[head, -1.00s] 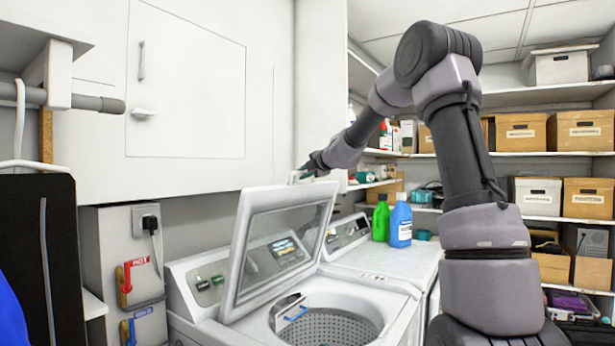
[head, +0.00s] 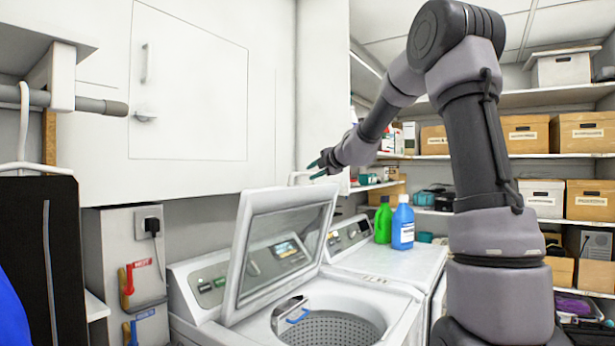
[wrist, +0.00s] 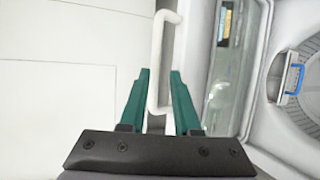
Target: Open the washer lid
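The washer (head: 205,335) has its lid (head: 237,255) raised and leaning back at a steep tilt, with the drum (head: 335,328) exposed below. The lid's white handle (head: 298,178) is at its top right edge. My gripper (head: 316,166) is just above and to the right of the handle and looks apart from it. In the wrist view, the two teal fingers of my gripper (wrist: 159,72) are spread open with nothing clamped. The white handle (wrist: 157,60) shows between and beyond them, and part of the lid window (wrist: 222,85) is at the right.
A second white machine (head: 385,262) stands to the right, with a green bottle (head: 383,221) and a blue bottle (head: 402,226) on it. White wall cabinets (head: 190,90) hang behind the lid. Shelves with storage boxes (head: 588,132) fill the right side.

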